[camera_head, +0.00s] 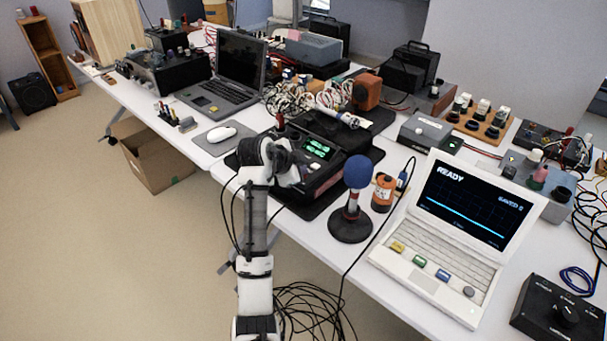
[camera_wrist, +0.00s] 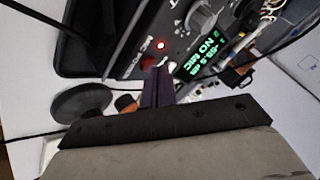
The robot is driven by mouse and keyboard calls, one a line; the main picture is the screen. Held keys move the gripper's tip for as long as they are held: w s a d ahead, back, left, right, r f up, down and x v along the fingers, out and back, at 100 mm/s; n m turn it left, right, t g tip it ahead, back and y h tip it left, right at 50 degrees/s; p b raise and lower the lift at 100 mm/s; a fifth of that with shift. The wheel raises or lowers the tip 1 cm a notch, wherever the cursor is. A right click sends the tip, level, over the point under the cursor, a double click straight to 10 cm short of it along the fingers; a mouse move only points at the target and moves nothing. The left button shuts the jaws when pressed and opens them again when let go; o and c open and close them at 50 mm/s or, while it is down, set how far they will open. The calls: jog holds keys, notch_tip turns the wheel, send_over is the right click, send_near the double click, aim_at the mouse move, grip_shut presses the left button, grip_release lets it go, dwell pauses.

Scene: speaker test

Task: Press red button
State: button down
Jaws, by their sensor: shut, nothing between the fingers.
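A black device with a green display (camera_head: 318,148) stands on the table in the head view. Its panel fills the top of the wrist view, with green display text (camera_wrist: 200,57), a glowing red light (camera_wrist: 161,44) and a dark red button (camera_wrist: 148,61). My gripper (camera_wrist: 158,78) is shut and empty, its fingertips close by the dark red button. I cannot tell whether they touch it. In the head view my arm hides the device's left part and the button.
A blue-topped microphone (camera_head: 358,172) on a round base and an orange cylinder (camera_head: 383,193) stand right of the device. A white laptop (camera_head: 420,262) reading READY is further right. A mouse (camera_head: 221,134) lies to the left. Cables (camera_head: 310,312) hang below the table edge.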

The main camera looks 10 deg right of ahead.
jog(key=shift+r+p, duration=0.7)
jog(key=shift+r, duration=0.2)
notch_tip(320, 180, up, 6)
jog(key=p, duration=0.4)
